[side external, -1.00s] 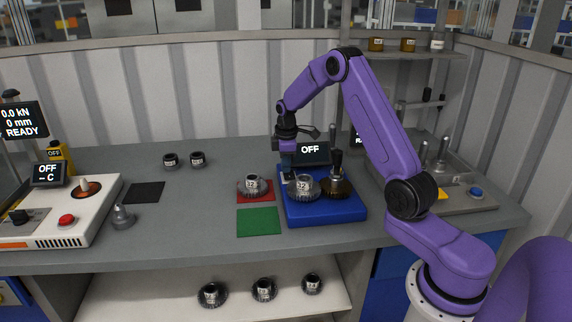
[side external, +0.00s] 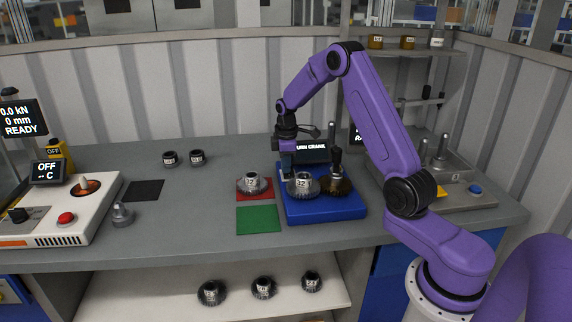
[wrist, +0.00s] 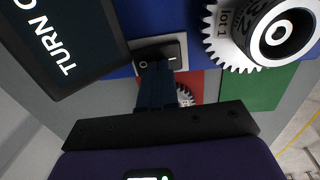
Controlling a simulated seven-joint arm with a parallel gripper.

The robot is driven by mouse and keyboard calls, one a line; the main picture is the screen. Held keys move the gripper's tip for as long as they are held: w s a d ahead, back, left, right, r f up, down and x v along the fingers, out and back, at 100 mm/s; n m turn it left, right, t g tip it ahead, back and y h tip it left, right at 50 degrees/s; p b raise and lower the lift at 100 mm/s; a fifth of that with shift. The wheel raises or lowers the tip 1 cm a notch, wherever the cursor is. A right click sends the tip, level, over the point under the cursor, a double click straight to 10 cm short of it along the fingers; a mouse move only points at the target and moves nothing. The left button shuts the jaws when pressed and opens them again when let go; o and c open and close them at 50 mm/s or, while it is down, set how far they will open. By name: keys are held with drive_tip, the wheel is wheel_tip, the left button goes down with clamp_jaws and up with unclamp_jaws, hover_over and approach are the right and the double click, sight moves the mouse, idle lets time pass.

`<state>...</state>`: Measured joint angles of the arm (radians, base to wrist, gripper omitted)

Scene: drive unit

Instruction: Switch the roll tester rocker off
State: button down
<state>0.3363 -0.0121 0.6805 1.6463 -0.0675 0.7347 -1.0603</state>
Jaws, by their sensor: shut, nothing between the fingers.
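The roll tester is a blue base (side external: 325,208) with two meshed gears, a silver one (side external: 302,186) and a dark bronze one (side external: 338,187). Its display (side external: 312,152) reads "TURN CRANK", partly covered by my gripper in the side view; part of it shows in the wrist view (wrist: 62,45). The black rocker (wrist: 172,50) sits in a pale plate beside the display, with O and line marks visible. My gripper (side external: 288,175) is shut and empty, pointing down at the rocker. In the wrist view its fingertips (wrist: 153,66) overlap the rocker's near edge; contact is unclear.
A red mat (side external: 268,196) with a gear on it and an empty green mat (side external: 258,220) lie left of the tester. A white heater unit (side external: 45,222) stands at far left. The silver gear (wrist: 262,35) is close to my fingers.

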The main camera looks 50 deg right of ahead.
drive_tip(key=shift+r, duration=0.1)
wheel_tip(320, 180, up, 14)
drive_tip(key=s+a, duration=0.1)
drive_tip(key=shift+s+a, duration=0.3)
idle(0.3)
drive_tip(key=shift+w+d+t, duration=0.3)
drive_tip(key=shift+w+d, duration=0.25)
approach(287, 177)
drive_tip(key=w+d+f, duration=0.1)
drive_tip(key=f, duration=0.1)
drive_tip(key=w+d+f, duration=0.1)
drive_tip(key=f, duration=0.1)
drive_tip(key=w+d+f, duration=0.1)
drive_tip(key=f, duration=0.1)
drive_tip(key=shift+w+d+f, duration=0.1)
drive_tip(key=shift+w, duration=0.2)
